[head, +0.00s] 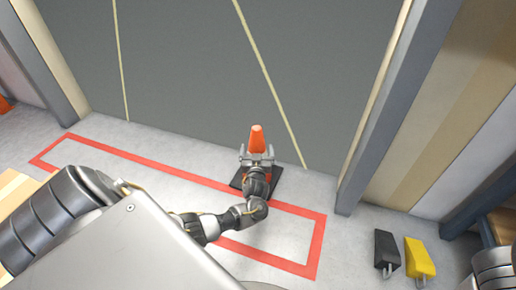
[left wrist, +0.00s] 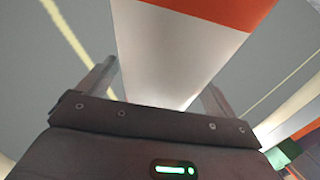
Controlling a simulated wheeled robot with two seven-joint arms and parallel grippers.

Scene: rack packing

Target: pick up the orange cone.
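In the left wrist view the cone's white band (left wrist: 170,60) and an orange band fill the space between the fingers of my left gripper (left wrist: 158,82). The fingers are apart, with a gap visible on the right side. The arm hides part of the cone's lower body. My right gripper is not visible.
A black wheel chock (head: 387,250) and a yellow chock (head: 419,257) lie on the floor at the right. A grey post (head: 375,130) stands right of the cone. The red floor outline (head: 317,245) surrounds mostly clear floor.

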